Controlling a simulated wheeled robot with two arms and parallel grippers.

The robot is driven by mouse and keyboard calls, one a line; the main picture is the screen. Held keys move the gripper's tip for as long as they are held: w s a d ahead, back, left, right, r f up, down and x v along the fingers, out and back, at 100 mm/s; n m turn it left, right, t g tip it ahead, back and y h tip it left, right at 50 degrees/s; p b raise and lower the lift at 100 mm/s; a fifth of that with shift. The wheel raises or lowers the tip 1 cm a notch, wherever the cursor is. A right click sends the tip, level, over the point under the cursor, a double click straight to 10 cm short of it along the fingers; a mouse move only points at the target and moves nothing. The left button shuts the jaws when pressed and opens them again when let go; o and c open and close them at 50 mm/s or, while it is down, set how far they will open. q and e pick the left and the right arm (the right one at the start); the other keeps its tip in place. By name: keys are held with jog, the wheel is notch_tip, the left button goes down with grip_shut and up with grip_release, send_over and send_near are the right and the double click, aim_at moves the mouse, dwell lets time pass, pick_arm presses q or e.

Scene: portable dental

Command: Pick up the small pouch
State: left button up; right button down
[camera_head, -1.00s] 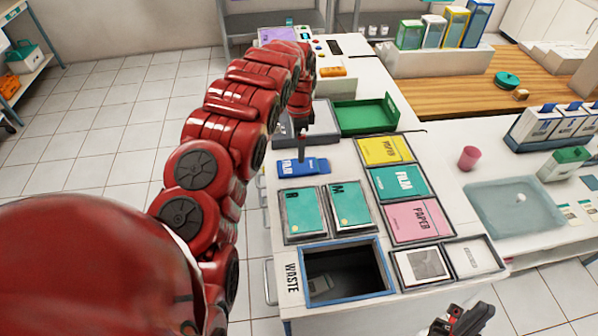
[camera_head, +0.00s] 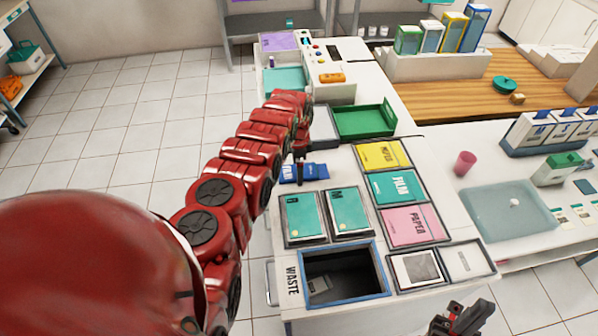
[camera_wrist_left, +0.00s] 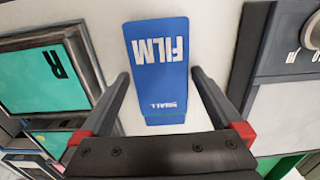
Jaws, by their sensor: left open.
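The small pouch is a blue packet marked FILM and SMALL (camera_head: 314,171), lying flat on the white counter behind the teal R and M packs. My left gripper (camera_head: 299,178) is directly over it in the head view and hides part of it. In the left wrist view, the pouch (camera_wrist_left: 160,75) lies lengthwise between and beyond the two spread fingers of my left gripper (camera_wrist_left: 158,78). The gripper is open and holds nothing. My right gripper (camera_head: 460,320) is at the lower right edge, beside the counter, and its fingers are unclear.
The teal R pack (camera_head: 303,217) and M pack (camera_head: 348,210) lie in front of the pouch. A framed WASTE opening (camera_head: 387,285) is nearer. FILM (camera_head: 398,186) and PAPER (camera_head: 410,226) packs lie to the right. A green tray (camera_head: 366,121) stands behind.

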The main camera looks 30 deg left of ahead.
pick_arm(q)
jog(key=c, duration=1.1)
jog(key=shift+c, duration=0.2)
jog(key=shift+r, duration=0.1)
